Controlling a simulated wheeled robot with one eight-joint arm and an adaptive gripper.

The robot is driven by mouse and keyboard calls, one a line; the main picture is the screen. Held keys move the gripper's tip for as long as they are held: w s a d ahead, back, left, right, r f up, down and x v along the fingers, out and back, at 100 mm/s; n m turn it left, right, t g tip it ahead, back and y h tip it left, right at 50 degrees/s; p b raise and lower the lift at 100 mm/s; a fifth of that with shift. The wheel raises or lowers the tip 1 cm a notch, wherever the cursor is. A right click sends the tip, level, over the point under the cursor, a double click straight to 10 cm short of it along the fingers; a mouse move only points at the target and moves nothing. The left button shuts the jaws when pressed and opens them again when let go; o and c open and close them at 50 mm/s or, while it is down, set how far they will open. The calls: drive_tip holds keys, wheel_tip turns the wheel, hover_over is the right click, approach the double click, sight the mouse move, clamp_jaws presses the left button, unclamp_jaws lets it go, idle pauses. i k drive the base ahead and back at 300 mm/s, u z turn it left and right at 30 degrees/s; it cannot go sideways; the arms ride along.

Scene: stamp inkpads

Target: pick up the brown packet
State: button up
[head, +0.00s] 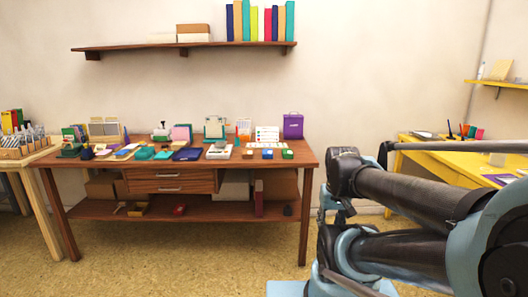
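I cannot tell for certain which thing is the brown packet. A small brown block-like item (248,154) lies on the brown wooden table (225,160), toward its right end, left of a blue one and a green one. My gripper (342,212) seems to hang below the dark end of my arm, right of the table and well apart from the items on it. It is small and partly hidden by my arm links, so its fingers are unclear.
The tabletop is crowded with stationery, including a purple box (293,126) at the back right. Cardboard boxes (101,186) stand on its lower shelf. A yellow desk (450,160) stands right, a pale wooden table (42,155) left. The floor in front is clear.

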sight(246, 153)
drive_tip(key=u, duration=0.25)
drive_tip(key=i, duration=1.1)
drive_tip(key=u, duration=0.4)
